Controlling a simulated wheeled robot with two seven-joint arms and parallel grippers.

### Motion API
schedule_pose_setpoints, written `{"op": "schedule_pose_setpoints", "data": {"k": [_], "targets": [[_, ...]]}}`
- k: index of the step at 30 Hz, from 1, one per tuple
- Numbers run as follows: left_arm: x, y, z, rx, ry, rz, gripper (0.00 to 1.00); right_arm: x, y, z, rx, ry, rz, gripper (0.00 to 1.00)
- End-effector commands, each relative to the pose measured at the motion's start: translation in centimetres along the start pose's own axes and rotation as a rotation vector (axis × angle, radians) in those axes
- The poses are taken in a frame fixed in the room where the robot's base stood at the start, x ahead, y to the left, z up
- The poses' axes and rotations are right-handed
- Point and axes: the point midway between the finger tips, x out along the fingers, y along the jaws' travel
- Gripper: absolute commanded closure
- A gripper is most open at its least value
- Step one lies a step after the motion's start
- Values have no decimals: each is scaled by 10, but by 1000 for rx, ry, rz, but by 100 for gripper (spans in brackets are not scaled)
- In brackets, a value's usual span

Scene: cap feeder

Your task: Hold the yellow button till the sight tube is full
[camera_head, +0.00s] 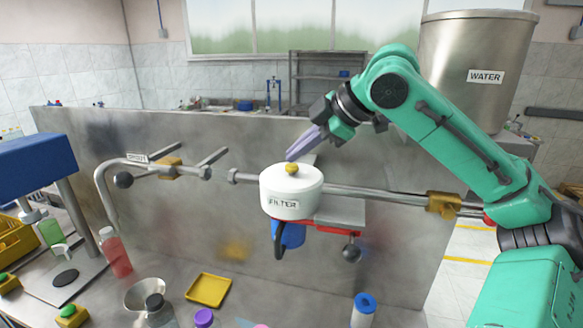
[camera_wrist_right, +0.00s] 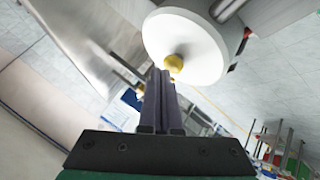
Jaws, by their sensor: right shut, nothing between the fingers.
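The yellow button (camera_head: 292,169) sits on top of the white round filter housing (camera_head: 291,203), which is labelled FILTER. I cannot make out a sight tube in either view. My left gripper is not in view.
A steel pipe with an outlet labelled GROUT or similar (camera_head: 138,158) runs along the metal panel (camera_head: 180,225). A WATER tank (camera_head: 475,55) stands at the back right. A yellow tray (camera_head: 208,290), a red bottle (camera_head: 115,252) and a funnel (camera_head: 143,293) are on the bench.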

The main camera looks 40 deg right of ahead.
Motion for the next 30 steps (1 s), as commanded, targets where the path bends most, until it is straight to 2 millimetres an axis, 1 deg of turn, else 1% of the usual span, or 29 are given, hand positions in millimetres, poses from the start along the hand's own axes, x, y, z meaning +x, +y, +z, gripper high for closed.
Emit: {"op": "schedule_pose_setpoints", "data": {"k": [30], "targets": [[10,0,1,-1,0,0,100,7,-5,5,0,0,0,100]]}}
